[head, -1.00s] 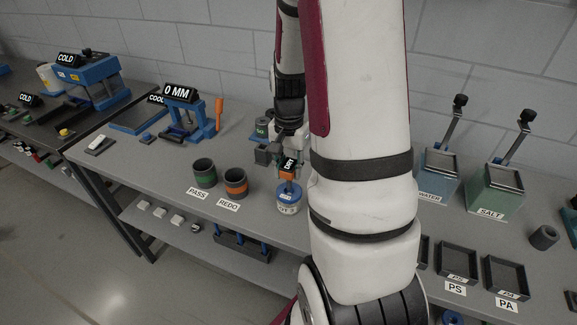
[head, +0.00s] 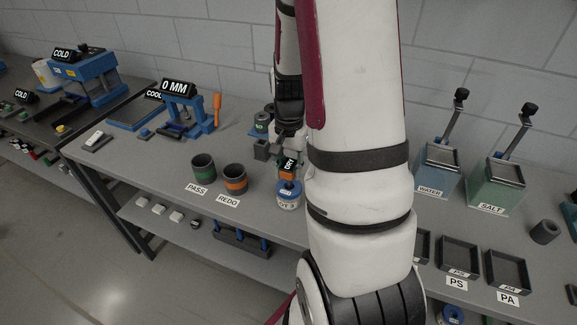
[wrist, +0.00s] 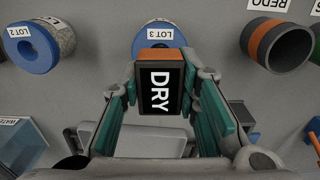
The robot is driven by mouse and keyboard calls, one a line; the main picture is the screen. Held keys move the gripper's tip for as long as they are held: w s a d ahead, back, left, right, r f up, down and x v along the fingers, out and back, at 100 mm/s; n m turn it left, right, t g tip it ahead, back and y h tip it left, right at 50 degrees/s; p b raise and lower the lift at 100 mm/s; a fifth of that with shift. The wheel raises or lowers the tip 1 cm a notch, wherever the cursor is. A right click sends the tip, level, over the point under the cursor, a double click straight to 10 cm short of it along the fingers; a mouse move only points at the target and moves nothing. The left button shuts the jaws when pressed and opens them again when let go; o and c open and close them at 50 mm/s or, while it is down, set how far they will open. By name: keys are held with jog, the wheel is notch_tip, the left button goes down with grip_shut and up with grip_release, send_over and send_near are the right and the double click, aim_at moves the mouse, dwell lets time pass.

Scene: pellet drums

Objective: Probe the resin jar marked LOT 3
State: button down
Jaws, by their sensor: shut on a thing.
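My gripper (wrist: 162,105) is shut on a probe (wrist: 157,85), an orange and black block whose dark display reads DRY. In the head view the probe (head: 288,169) stands just above the LOT 3 jar (head: 288,199), a pale jar with a blue top. The jar also shows in the wrist view (wrist: 152,36), labelled LOT 3, partly hidden behind the probe. I cannot tell whether the probe's tip is inside the jar. The LOT 2 jar (wrist: 28,47) lies left in the wrist view, apart from the gripper.
Dark cups stand left of the jar, a green-banded one by PASS (head: 204,169) and an orange-banded one by REDO (head: 235,180). WATER (head: 437,172) and SALT (head: 495,185) containers stand right of my arm. A blue press (head: 186,112) reads 0 MM. My arm hides the bench's middle.

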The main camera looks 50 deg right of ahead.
aim_at(289, 189)
jog(key=shift+f+b, duration=0.65)
jog(key=shift+f, duration=1.15)
dwell(0.5)
jog(key=c, duration=1.2)
grip_release()
jog(key=shift+o, duration=0.2)
notch_tip(289, 189, up, 12)
